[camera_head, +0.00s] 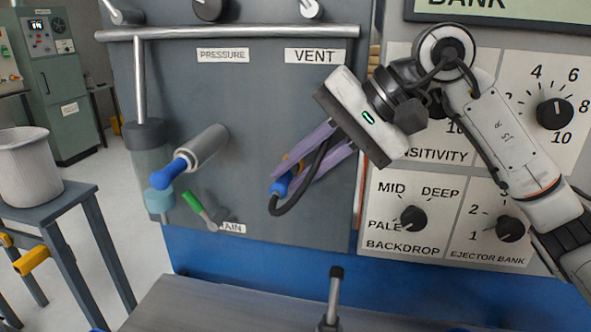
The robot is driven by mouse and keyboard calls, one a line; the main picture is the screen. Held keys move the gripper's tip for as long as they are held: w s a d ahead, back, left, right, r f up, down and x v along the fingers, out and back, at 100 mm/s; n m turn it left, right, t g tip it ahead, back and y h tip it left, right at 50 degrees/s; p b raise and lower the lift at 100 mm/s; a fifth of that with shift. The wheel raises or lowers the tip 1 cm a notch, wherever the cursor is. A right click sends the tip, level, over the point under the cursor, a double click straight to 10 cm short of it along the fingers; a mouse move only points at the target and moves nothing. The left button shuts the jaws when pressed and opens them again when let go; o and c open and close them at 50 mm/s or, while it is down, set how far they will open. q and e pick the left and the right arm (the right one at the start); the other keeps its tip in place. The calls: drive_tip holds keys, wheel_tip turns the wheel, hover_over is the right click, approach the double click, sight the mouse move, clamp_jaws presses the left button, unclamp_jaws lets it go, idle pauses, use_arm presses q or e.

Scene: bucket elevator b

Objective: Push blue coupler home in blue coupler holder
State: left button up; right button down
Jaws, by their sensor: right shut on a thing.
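The blue coupler (281,186) is at the fingertips of my right gripper (287,178). A black hose (304,193) curves down and round from it. The purple fingers slant down and left in front of the grey panel, shut on the coupler and covering part of it. I cannot tell a blue coupler holder for certain: a grey cylinder with a blue end (169,174) sticks out of the panel further left, and anything behind the fingers is hidden. My left gripper is not in view.
A green-handled lever (193,202) sits by the label at the panel's lower edge. A clear jar (151,170) hangs at the panel's left. Knobs (412,217) sit on the right panel. A short upright black-topped lever (335,290) stands on the bench (230,304) below.

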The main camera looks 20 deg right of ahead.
drive_tip(key=shift+w+d+r, duration=0.15)
drive_tip(key=shift+d+r, duration=0.05)
drive_tip(key=c, duration=1.6)
unclamp_jaws()
drive_tip(key=shift+c, duration=0.2)
